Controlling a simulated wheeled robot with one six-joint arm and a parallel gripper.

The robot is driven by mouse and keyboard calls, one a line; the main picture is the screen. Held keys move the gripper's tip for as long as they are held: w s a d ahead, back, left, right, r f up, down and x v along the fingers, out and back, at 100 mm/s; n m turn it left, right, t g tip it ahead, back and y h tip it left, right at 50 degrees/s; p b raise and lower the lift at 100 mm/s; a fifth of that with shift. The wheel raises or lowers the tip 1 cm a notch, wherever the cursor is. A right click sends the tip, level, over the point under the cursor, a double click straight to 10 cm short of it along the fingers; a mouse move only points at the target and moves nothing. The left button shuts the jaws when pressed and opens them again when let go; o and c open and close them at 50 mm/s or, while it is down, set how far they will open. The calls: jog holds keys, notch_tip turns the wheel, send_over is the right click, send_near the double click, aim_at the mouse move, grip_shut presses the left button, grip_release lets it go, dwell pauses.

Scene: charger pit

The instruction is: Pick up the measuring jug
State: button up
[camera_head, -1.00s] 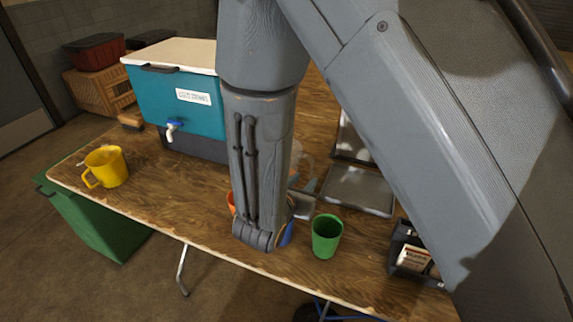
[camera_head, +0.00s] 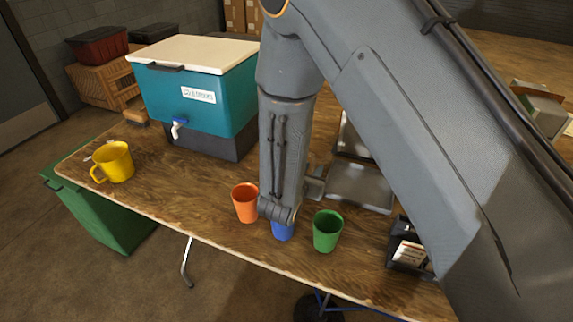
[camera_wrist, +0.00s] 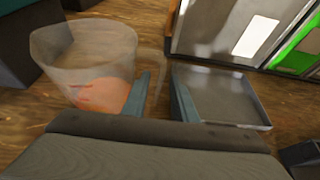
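The measuring jug (camera_wrist: 82,62) is clear, with red marks on its side. It stands upright on the wooden table at the left of the wrist view. An orange patch shows through its lower part. Its handle is at the jug's right, in front of my fingers. My gripper (camera_wrist: 162,95) is open, its two fingers apart with the handle showing at the gap. I cannot tell whether the handle lies fully between them. In the head view my arm hides the jug and most of my gripper.
Orange (camera_head: 245,203), blue (camera_head: 283,231) and green (camera_head: 327,231) cups stand near the table's front edge. A metal tray (camera_head: 358,187) lies to the right. A teal cooler (camera_head: 190,98) stands behind, a yellow mug (camera_head: 114,162) at left, and a black holder (camera_head: 408,250) at right.

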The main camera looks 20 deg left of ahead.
grip_shut()
dwell(1.2)
